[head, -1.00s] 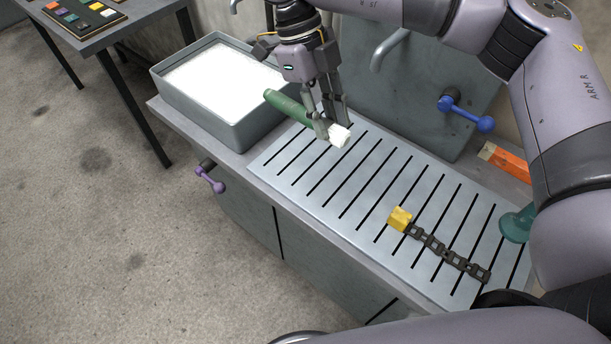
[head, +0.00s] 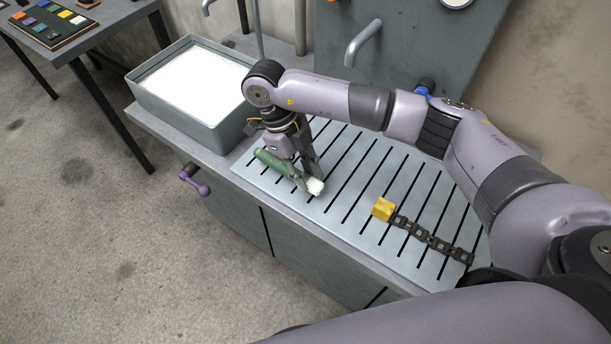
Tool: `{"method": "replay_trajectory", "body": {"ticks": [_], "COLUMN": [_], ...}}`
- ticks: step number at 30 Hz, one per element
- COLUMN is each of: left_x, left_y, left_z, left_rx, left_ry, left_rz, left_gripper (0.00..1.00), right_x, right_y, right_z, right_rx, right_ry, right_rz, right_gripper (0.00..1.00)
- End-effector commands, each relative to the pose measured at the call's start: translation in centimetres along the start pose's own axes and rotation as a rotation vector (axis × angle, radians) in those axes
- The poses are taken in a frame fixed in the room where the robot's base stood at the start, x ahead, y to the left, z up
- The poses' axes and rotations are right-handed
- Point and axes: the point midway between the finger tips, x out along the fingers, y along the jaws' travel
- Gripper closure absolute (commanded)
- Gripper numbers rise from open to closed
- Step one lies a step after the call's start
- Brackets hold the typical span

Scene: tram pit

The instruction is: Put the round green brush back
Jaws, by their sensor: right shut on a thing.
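The round green brush (head: 272,162) has a green handle and a white bristle end. My right gripper (head: 303,180) points down and is shut on the brush, with the handle sticking out to the left and the white end to the right. The brush is low over the left part of the slotted grey draining board (head: 345,215). I cannot tell whether it touches the board. My left gripper is not in view.
A grey basin with white contents (head: 190,85) stands left of the board. A yellow block (head: 383,209) with a dark chain (head: 430,238) lies on the board at right. A purple handle (head: 194,180) sticks out in front. The board's middle is clear.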

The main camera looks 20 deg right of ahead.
Motion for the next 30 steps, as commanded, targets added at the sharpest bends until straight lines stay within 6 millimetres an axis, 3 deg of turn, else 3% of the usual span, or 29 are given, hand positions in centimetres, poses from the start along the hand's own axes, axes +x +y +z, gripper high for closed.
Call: {"method": "replay_trajectory", "body": {"ticks": [4,11,12,20,30], "left_x": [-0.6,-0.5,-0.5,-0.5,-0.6], "left_y": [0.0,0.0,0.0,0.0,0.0], "left_z": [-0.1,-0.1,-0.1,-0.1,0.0], "left_rx": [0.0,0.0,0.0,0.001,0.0], "left_ry": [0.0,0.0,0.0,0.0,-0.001], "left_rz": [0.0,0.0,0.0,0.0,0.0], "left_gripper": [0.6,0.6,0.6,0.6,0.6], "right_x": [1.5,1.8,1.9,1.8,2.0], "right_y": [-0.1,0.0,0.0,0.0,0.0], "right_z": [0.6,0.8,0.8,0.8,0.8], "right_rx": [0.001,0.0,0.0,0.0,0.001], "right_ry": [0.001,-0.001,-0.001,-0.001,0.0], "right_rz": [0.0,-0.001,-0.001,-0.001,0.0], "right_gripper": [1.0,1.0,0.72,0.55,0.54]}}
